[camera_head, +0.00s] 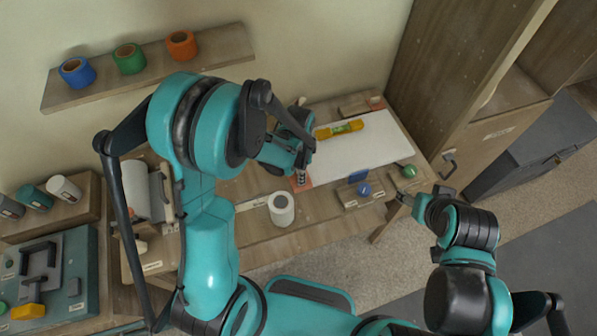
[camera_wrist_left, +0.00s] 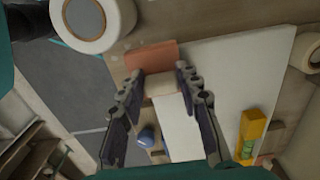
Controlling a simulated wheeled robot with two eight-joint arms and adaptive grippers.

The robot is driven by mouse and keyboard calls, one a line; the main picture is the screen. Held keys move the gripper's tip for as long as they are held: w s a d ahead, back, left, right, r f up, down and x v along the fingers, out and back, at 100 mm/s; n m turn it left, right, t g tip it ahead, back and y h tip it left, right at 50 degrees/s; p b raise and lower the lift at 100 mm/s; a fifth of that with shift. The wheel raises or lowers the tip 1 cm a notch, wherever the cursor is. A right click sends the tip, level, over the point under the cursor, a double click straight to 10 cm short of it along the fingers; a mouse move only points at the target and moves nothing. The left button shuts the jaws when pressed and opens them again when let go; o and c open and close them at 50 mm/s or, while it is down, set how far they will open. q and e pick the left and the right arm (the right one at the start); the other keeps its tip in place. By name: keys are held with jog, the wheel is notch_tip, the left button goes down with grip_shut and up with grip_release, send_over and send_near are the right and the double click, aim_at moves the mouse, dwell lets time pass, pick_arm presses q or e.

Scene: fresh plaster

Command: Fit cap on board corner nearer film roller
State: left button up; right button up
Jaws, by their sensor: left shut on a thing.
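The white board (camera_head: 350,150) lies on the wooden bench; it also shows in the left wrist view (camera_wrist_left: 215,75). My left gripper (camera_head: 301,178) is over the board's left end, near its front corner. In the left wrist view, my left gripper (camera_wrist_left: 160,76) is shut on a small pale tan piece (camera_wrist_left: 160,84), apparently the cap, right at the board edge. Whether it is seated on the corner cannot be told. A salmon-coloured flat patch (camera_wrist_left: 150,56) lies just beyond it. The likely film roller (camera_head: 137,190) stands at the bench's left. My right gripper (camera_head: 403,197) hovers off the front right edge; its jaws are unclear.
A yellow level (camera_head: 339,129) lies on the board. A white roll (camera_head: 281,208) stands close to my left gripper. A blue ball (camera_head: 364,189) and green ball (camera_head: 409,171) sit along the front edge. A shelf (camera_head: 150,65) with coloured rolls is behind; a cabinet (camera_head: 470,120) stands right.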

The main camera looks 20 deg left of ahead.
pick_arm(q)
jog(key=shift+f+b, duration=0.6)
jog(key=shift+b, duration=0.1)
jog(key=o, duration=1.1)
jog(key=shift+r+p, duration=0.55)
jog(key=shift+p, duration=0.1)
notch_tip(320, 180, up, 11)
jog(key=p, duration=0.2)
jog(key=s+a+r+n+t, duration=0.4)
jog(key=s+r+n+t, duration=0.3)
jog(key=s+r+n, duration=0.3)
jog(key=shift+a+r+n, duration=0.35)
jog(key=shift+n, duration=0.25)
